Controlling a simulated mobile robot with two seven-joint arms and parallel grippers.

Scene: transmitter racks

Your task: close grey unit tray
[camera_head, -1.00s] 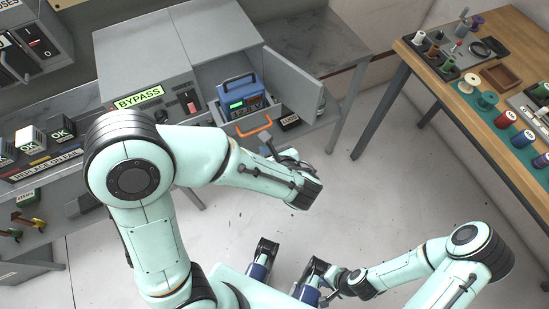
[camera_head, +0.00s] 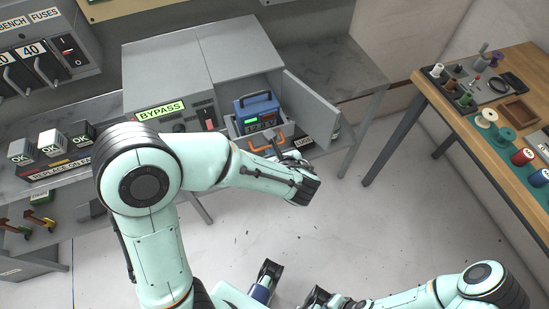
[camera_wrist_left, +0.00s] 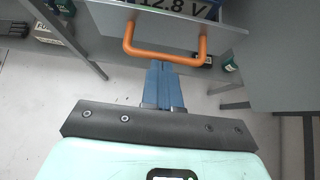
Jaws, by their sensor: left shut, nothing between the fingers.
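The grey unit tray (camera_head: 231,126) is pulled out of the open compartment in the grey unit (camera_head: 222,65). The tray's orange handle (camera_head: 262,150) sticks out at the front, and the handle also shows in the left wrist view (camera_wrist_left: 168,57). My left gripper (camera_head: 277,140) is at the handle. In the left wrist view its blue fingers (camera_wrist_left: 163,68) are together and empty, with their tips at the handle's front bar. I cannot tell if they touch it.
The unit's grey door (camera_head: 312,105) stands open to the right of the tray. A wooden table (camera_head: 455,115) with spools is at the right. OK boxes (camera_head: 50,143) stand on the left of the bench. The floor in front is free.

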